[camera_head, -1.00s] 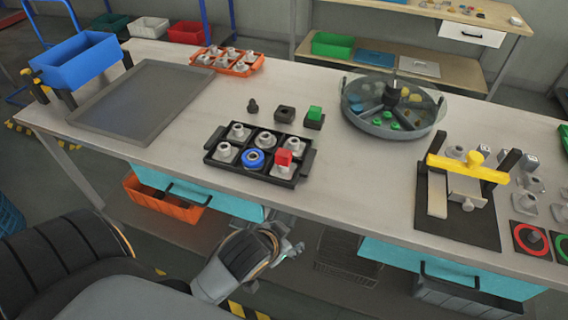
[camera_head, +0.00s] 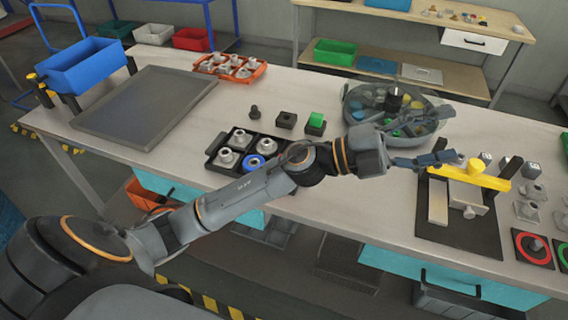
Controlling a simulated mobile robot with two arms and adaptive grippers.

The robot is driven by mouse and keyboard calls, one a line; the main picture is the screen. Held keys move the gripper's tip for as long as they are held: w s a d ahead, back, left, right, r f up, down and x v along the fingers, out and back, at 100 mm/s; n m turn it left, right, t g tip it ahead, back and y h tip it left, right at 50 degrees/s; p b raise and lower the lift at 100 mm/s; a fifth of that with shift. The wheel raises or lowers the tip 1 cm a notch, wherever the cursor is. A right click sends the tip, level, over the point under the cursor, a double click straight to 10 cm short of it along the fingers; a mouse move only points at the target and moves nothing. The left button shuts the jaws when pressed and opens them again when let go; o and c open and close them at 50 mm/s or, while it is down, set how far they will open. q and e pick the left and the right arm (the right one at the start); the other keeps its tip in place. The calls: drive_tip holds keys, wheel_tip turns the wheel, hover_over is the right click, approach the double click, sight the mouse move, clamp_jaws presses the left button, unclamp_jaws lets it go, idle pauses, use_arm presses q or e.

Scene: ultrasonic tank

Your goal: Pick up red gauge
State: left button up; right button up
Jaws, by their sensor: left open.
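The black tray (camera_head: 212,160) stands on the table with pale metal fittings and a blue ring (camera_head: 252,164) in its compartments. The red block, perhaps the red gauge, is hidden behind my left arm, which crosses over the right part of the tray. My left gripper (camera_head: 448,158) is open and empty. In the picture it lies well right of the tray, beside the yellow clamp bar (camera_head: 470,176). I cannot tell how high it is above the table. My right gripper is not in view.
A round clear-lidded carousel (camera_head: 432,112) stands behind my left gripper. A small block with a green top (camera_head: 316,119) and dark parts (camera_head: 286,120) stand behind the black tray. A flat grey tray (camera_head: 146,105) and an orange tray (camera_head: 230,68) lie to the left.

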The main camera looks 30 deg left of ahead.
use_arm(q)
drive_tip(key=a+f+m+g+y, duration=0.6)
drive_tip(key=f+m+g+y, duration=0.3)
drive_tip(key=f+g, duration=0.15)
drive_tip(key=w+a+n+y, duration=0.1)
drive_tip(key=a+n+y, duration=0.3)
drive_tip(key=a+y, duration=1.35)
drive_tip(key=a+f+h, duration=0.3)
drive_tip(key=a+f+h+p, duration=0.1)
drive_tip(key=a+f+h, duration=0.2)
drive_tip(key=f, duration=0.1)
drive_tip(key=shift+w+a+f+h, duration=0.2)
drive_tip(key=shift+a+f+h, duration=0.05)
drive_tip(key=shift+a+h, duration=0.1)
drive_tip(key=shift+d+f, duration=0.1)
drive_tip(key=shift+f, duration=0.15)
drive_tip(key=f, duration=0.1)
drive_tip(key=f+p, duration=0.1)
drive_tip(key=f, duration=0.1)
drive_tip(key=f+p, duration=0.1)
drive_tip(key=shift+w+d+f, duration=0.1)
drive_tip(key=shift+w+f, duration=0.2)
drive_tip(key=shift+f, duration=0.1)
drive_tip(key=c, duration=1.3)
